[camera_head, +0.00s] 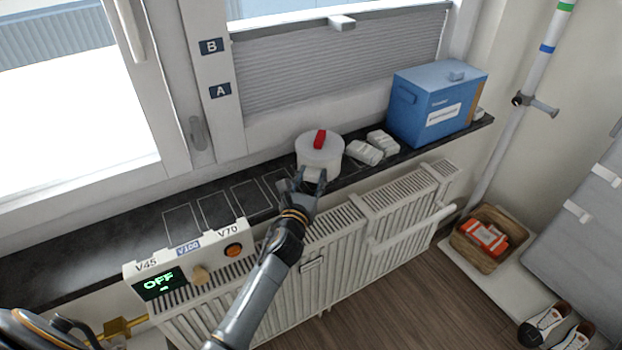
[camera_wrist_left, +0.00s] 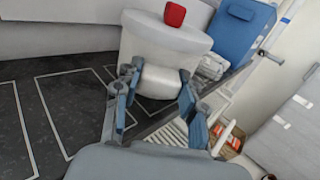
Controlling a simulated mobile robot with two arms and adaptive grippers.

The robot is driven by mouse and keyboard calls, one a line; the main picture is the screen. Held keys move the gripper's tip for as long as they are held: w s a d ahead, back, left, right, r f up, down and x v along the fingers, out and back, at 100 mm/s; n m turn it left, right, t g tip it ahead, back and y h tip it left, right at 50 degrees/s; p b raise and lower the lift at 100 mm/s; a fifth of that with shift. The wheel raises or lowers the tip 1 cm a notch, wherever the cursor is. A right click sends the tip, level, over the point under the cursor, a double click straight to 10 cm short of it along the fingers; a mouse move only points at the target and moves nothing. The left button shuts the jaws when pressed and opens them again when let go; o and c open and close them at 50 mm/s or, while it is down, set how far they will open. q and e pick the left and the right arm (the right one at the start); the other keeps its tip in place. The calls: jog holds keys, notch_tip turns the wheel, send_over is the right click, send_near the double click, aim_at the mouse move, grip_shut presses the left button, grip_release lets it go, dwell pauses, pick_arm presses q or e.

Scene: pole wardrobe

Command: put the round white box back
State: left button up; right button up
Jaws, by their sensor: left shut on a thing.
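The round white box (camera_head: 320,160) has a lid with a red knob and a pale stub on its front. It is upright over the dark window sill (camera_head: 60,232); I cannot tell whether it touches the sill. My left gripper (camera_head: 312,182) reaches it from the front and is shut on the stub. In the left wrist view the box (camera_wrist_left: 165,48) fills the top middle, with the stub between the fingers of my left gripper (camera_wrist_left: 157,88). White outlined rectangles on the sill lie left of the box. My right gripper is not in view.
Small white packs (camera_head: 364,152) and a blue box (camera_head: 432,105) stand on the sill right of the white box. A radiator (camera_head: 345,240) with a control panel (camera_head: 190,262) runs below the sill. A wicker basket (camera_head: 488,240) sits at the right. The sill's left part is clear.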

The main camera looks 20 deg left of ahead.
pick_arm(q)
jog(key=shift+r, duration=0.1)
jog(key=shift+f, duration=0.2)
jog(key=o, duration=1.3)
jog(key=shift+c, duration=0.2)
